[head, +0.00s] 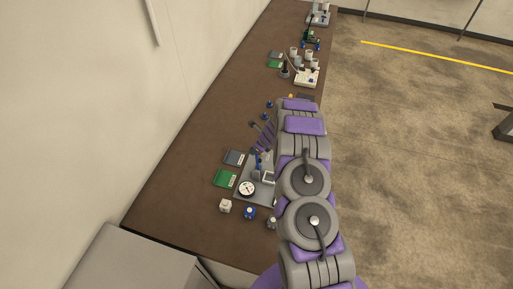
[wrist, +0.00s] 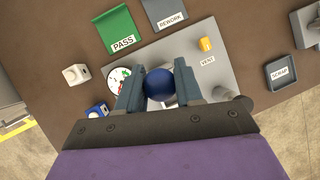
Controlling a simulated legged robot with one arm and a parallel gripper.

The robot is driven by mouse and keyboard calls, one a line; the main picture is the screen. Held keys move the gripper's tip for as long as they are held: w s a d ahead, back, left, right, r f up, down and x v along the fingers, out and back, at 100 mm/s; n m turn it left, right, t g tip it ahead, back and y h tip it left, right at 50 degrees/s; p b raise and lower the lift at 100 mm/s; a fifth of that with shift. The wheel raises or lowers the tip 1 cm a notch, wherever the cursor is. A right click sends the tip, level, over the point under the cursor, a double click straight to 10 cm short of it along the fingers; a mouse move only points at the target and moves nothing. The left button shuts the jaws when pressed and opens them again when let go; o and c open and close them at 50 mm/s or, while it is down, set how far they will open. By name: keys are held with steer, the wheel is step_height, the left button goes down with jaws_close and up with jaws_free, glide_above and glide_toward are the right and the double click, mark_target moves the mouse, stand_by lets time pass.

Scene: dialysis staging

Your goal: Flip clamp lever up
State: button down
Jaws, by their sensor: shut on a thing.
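A round blue knob (wrist: 159,86), which looks like the end of the clamp lever, is between the two fingers of my gripper (wrist: 160,73) in the wrist view. The fingers are shut on it from both sides. The lever's shaft and pivot are hidden under the knob and the fingers, so I cannot tell its angle. The grey fixture plate (wrist: 213,78) lies below the gripper. In the head view, a blue part (head: 258,162) shows on the fixture beside my arm, which covers much of that area.
A white dial (head: 247,188) sits on the plate. A green PASS tray (wrist: 115,30), grey REWORK tray (wrist: 170,14) and SCRAP tray (wrist: 282,74) lie around it. A yellow part (wrist: 205,44) stands by the VENT label. Small white (head: 225,206) and blue (head: 249,213) blocks stand near the table's edge.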

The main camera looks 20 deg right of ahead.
steer(key=shift+w, duration=0.1)
stand_by(0.3)
steer(key=c, duration=0.8)
jaws_free()
steer(key=shift+r, duration=0.1)
steer(key=b+v, duration=0.1)
steer(key=v, duration=1.6)
steer(key=shift+d, duration=0.15)
